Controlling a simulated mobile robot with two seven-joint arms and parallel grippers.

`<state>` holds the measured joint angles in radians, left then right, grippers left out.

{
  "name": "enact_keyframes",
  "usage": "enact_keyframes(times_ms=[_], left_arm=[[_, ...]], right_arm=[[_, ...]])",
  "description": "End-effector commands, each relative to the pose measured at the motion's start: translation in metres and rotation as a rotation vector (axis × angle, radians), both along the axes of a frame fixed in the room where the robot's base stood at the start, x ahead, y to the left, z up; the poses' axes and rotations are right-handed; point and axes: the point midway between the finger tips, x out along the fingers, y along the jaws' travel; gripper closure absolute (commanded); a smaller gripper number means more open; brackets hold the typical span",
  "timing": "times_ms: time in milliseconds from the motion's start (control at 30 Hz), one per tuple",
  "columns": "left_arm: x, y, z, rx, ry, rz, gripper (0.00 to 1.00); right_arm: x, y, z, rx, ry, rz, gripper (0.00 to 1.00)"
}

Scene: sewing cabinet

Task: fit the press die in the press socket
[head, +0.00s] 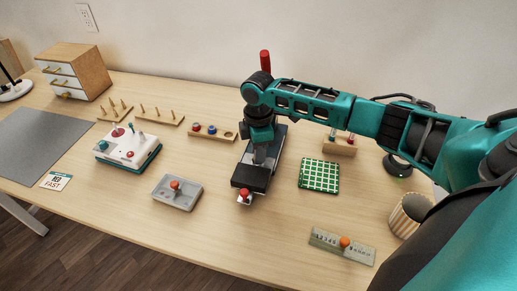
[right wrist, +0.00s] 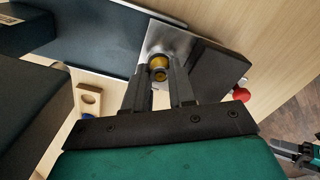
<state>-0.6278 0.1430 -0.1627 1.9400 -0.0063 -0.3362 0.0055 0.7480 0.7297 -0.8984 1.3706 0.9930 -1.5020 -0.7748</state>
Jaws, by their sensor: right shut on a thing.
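My right gripper (head: 261,158) points down over the dark press (head: 273,143) in the head view. In the right wrist view its two fingers (right wrist: 160,80) are shut on a small round brass-coloured piece, which looks like the press die (right wrist: 158,61). The die is over a bright metal plate (right wrist: 172,39) of the press, beside a dark block (right wrist: 217,69). The socket cannot be made out, and I cannot tell whether the die is in it or above it. My left gripper is not in the head view.
A red knob (head: 244,194) is at the press's front. A grey tray (head: 178,193) lies to the left, a green grid block (head: 319,175) to the right. A wooden strip with rings (head: 212,133) lies behind left. A grey labelled plate (head: 342,246) lies at front right.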

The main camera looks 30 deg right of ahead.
Motion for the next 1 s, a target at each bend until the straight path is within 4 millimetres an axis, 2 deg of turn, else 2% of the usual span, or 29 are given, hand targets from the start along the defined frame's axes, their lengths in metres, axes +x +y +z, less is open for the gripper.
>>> enact_keyframes(times_ms=[1000], left_arm=[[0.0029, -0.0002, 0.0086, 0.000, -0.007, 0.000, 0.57]], right_arm=[[0.0002, 0.0002, -0.0037, 0.000, 0.000, 0.000, 1.00]])
